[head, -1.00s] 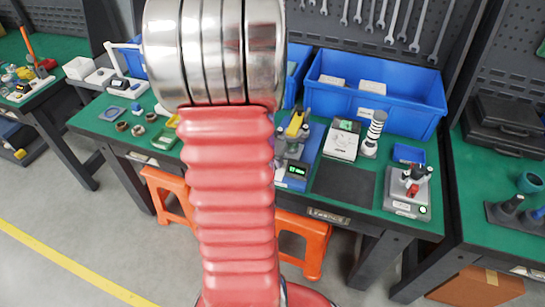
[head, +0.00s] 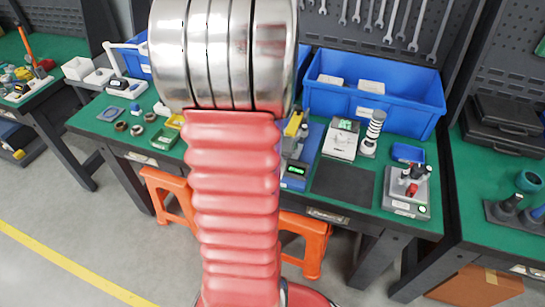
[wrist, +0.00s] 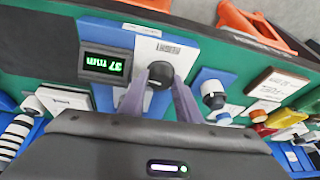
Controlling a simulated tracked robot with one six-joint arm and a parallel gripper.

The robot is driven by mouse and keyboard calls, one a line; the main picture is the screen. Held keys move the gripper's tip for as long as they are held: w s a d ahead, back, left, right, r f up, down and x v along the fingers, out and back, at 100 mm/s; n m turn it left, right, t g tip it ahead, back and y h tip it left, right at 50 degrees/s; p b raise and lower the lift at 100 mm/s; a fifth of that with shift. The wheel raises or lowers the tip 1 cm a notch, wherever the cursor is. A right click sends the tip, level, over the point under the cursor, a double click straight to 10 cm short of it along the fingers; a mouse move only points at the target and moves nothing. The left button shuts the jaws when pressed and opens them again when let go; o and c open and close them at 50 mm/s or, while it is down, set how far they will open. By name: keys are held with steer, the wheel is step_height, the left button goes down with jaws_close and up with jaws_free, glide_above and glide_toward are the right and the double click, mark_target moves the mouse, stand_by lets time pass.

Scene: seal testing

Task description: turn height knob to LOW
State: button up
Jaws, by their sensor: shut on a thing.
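The height knob (wrist: 160,73) is a black round knob on a white and blue panel in the wrist view. My gripper (wrist: 158,92) has its two grey-purple fingers on either side of the knob and is shut on it. A display (wrist: 104,64) beside the knob reads 37 mm in green, upside down in this view. In the head view the blue device with the lit display (head: 296,170) stands on the green bench, partly hidden by my red arm. The knob and my gripper are hidden there. I cannot read a LOW mark.
A blue bin (head: 372,92) stands behind the device. A black mat (head: 343,182) and a grey device with a red part (head: 407,191) lie to the right. In the wrist view a white-topped bottle (wrist: 213,92) stands close beside the right finger.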

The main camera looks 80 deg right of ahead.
steer(key=shift+s+a+f+n+t+y, duration=0.15)
steer(key=shift+n+t, duration=0.25)
steer(key=shift+n, duration=0.6)
steer(key=shift+s+a+f+n+t+y, duration=0.15)
steer(key=shift+n+t, duration=0.25)
steer(key=shift+n, duration=0.6)
steer(key=shift+w+d+r+n, duration=0.1)
steer(key=shift+n, duration=0.2)
steer(key=shift+d+n+t+y, duration=0.1)
steer(key=shift+n+t+y, duration=0.35)
steer(key=shift+n, duration=0.95)
steer(key=n, duration=0.2)
steer(key=n+t+y, duration=0.1)
steer(key=n, duration=0.1)
steer(key=shift+s+d+n+y, duration=0.2)
steer(key=shift+n+y, duration=0.05)
steer(key=shift+n, duration=0.05)
steer(key=shift+d+n+t+y, duration=0.1)
steer(key=shift+n+t+y, duration=0.45)
steer(key=shift+n, duration=1.45)
steer(key=shift+g+y, duration=0.25)
steer(key=shift+g, duration=0.05)
steer(key=o, duration=1.1)
steer(key=shift+d+r, duration=0.1)
steer(key=shift+c, duration=0.2)
